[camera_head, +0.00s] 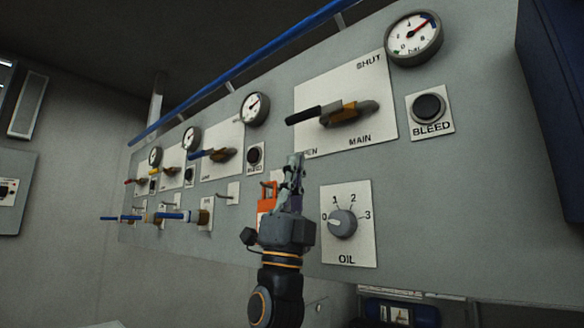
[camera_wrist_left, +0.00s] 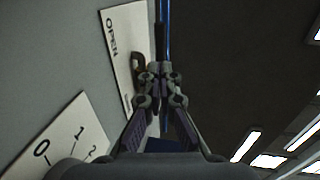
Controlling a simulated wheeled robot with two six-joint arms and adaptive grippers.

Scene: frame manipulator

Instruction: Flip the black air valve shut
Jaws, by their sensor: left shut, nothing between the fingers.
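The black air valve handle (camera_head: 303,115) is on the white MAIN plate (camera_head: 318,90) and points left from its brass-coloured body (camera_head: 345,113). SHUT is printed at the plate's upper right. The lower-left word is partly hidden in the head view, and OPEN shows in the left wrist view on the plate (camera_wrist_left: 117,45). My left gripper (camera_head: 296,160) is shut and empty, pointing up, below the handle's free end in the picture. In the left wrist view its fingertips (camera_wrist_left: 159,72) meet near a dark handle-like part; contact cannot be told. My right gripper is not in view.
The OIL dial (camera_head: 342,223) is right of my left gripper. The BLEED button (camera_head: 429,107) and a gauge (camera_head: 413,38) are right of the valve. Smaller coloured valves (camera_head: 213,155) line the panel to the left. An orange part (camera_head: 267,196) is partly hidden behind my gripper.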

